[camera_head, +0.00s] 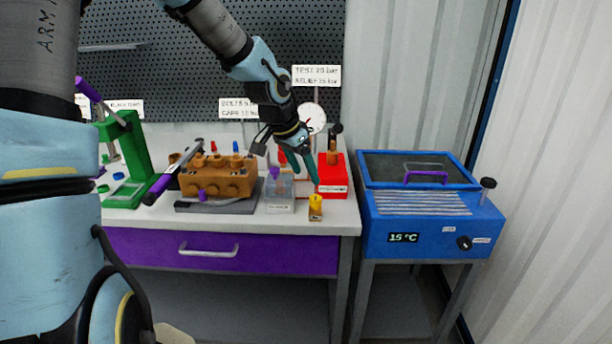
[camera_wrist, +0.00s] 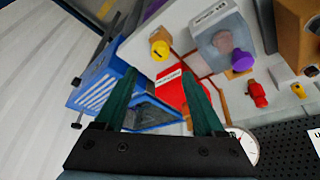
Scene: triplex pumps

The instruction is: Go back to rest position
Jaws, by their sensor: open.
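My gripper (camera_head: 303,170) hangs above the right part of the white bench, with its green fingers spread and nothing between them. In the wrist view my gripper (camera_wrist: 160,88) shows two green fingers apart, with the red box (camera_wrist: 172,88) and part of the blue bath seen beyond them. My arm reaches in from the upper left of the head view. The orange pump block (camera_head: 217,178) sits on a grey plate at the bench's middle. A small yellow-topped part (camera_head: 315,207) stands at the bench's front edge; its yellow top also shows in the wrist view (camera_wrist: 160,48).
A red box (camera_head: 333,176) with a gauge (camera_head: 311,118) behind stands close to my gripper. A clear container (camera_head: 279,194) with a purple knob is beside it. A green press (camera_head: 125,160) stands left. A blue bath (camera_head: 430,205) reading 15 °C is right. A pegboard (camera_head: 290,50) stands behind.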

